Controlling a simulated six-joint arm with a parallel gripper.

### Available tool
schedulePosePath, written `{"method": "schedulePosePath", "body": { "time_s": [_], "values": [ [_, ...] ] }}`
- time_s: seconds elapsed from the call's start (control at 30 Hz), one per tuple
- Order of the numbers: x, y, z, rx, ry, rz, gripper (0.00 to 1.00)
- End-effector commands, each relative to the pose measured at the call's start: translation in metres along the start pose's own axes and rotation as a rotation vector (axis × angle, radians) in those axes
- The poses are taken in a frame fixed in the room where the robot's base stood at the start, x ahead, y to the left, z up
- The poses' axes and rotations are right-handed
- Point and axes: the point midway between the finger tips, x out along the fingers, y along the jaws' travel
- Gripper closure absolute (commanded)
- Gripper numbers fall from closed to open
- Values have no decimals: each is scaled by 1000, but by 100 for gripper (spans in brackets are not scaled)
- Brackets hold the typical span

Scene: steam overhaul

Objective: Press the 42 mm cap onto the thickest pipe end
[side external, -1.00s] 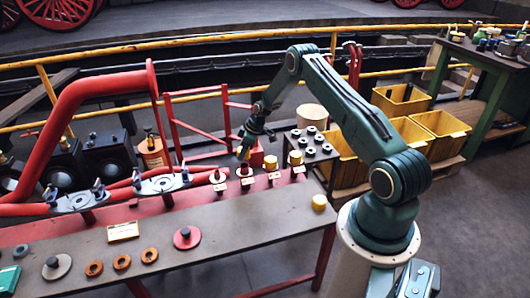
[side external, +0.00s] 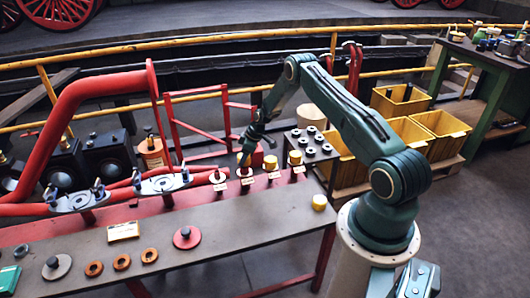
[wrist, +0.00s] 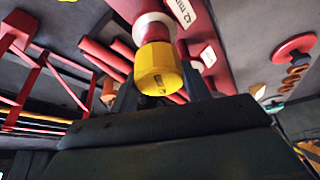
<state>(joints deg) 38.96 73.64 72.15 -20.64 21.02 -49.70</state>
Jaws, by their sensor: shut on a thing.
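My gripper (wrist: 162,88) is shut on a yellow cap (wrist: 158,68); the two dark fingers stand at its sides in the wrist view. The cap lies in line with a red pipe end that has a pale collar (wrist: 153,26), and hides the pipe's tip. I cannot tell how far the cap sits over the pipe. A label reading 42 mm (wrist: 186,12) is beside that pipe. In the side view my gripper (side external: 244,158) is low over the row of pipe ends, and the held cap is mostly hidden.
Other yellow caps (side external: 270,162) (side external: 295,157) stand along the row to the right. A loose yellow cap (side external: 319,202) is at the bench's (side external: 215,238) right end. Orange rings (side external: 121,262) and a red disc (side external: 187,237) lie in front.

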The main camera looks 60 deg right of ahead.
Motion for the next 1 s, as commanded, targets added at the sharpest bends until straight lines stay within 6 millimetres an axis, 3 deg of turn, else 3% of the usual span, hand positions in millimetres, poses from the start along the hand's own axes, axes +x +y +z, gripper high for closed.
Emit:
{"method": "schedulePosePath", "body": {
  "time_s": [1.0],
  "values": [
    [5, 0, 2, 0, 0, 0, 74]
  ]
}}
